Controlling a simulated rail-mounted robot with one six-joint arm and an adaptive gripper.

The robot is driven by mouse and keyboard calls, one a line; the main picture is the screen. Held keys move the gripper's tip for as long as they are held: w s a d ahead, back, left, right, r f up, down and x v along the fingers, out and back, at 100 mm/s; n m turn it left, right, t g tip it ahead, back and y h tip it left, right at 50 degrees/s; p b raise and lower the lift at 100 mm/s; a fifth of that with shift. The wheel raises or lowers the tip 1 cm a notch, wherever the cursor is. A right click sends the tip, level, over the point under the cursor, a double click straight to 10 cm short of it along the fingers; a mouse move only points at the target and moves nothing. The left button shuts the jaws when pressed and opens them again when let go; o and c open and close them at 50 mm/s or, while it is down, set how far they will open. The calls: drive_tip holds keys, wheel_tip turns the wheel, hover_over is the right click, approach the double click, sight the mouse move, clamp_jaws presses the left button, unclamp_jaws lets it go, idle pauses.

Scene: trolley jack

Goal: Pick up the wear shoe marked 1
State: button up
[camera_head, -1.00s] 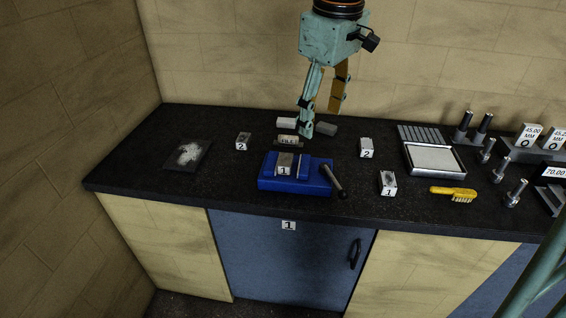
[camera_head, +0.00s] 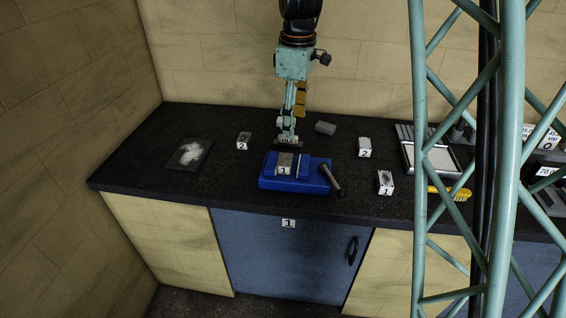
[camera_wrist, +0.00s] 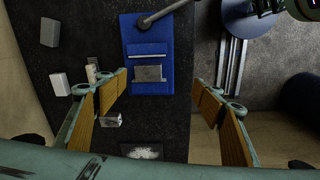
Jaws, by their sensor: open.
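A grey block marked 1 (camera_head: 284,165) sits in the blue vise (camera_head: 305,185) at the middle of the bench; in the wrist view its grey top (camera_wrist: 148,74) shows between the vise jaws. Another metal block marked 1 (camera_head: 385,183) stands on the bench right of the vise. I cannot tell from shape alone which is the wear shoe. My gripper (camera_head: 287,138) points down just behind the vise block in the head view. It is open and empty; its fingers are wide apart in the wrist view (camera_wrist: 160,102), with the vise beyond them.
Blocks marked 2 stand left (camera_head: 243,141) and right (camera_head: 364,147) of the vise. A grey block (camera_head: 325,127) lies behind. The vise handle (camera_head: 331,179) sticks out right. A dark mat with white powder (camera_head: 190,154) lies left. My lattice column hides part of the right side.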

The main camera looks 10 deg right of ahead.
drive_tip(key=w+a+f+n+p, duration=0.1)
drive_tip(key=w+f+n, duration=0.1)
drive_tip(key=w+f, duration=0.3)
drive_tip(key=shift+w+a+f+g, duration=0.3)
drive_tip(key=shift+w+f, duration=0.1)
drive_tip(key=shift+f, duration=0.25)
drive_tip(key=shift+f, duration=0.15)
hover_over(285, 159)
drive_tip(key=shift+f+p, duration=0.35)
drive_tip(key=shift+f, duration=3.8)
drive_tip(key=shift+f, duration=0.15)
drive_tip(key=shift+s+f+p, duration=0.1)
drive_tip(key=shift+f+p, duration=0.25)
drive_tip(key=shift+f, duration=2.1)
drive_tip(key=c, duration=1.6)
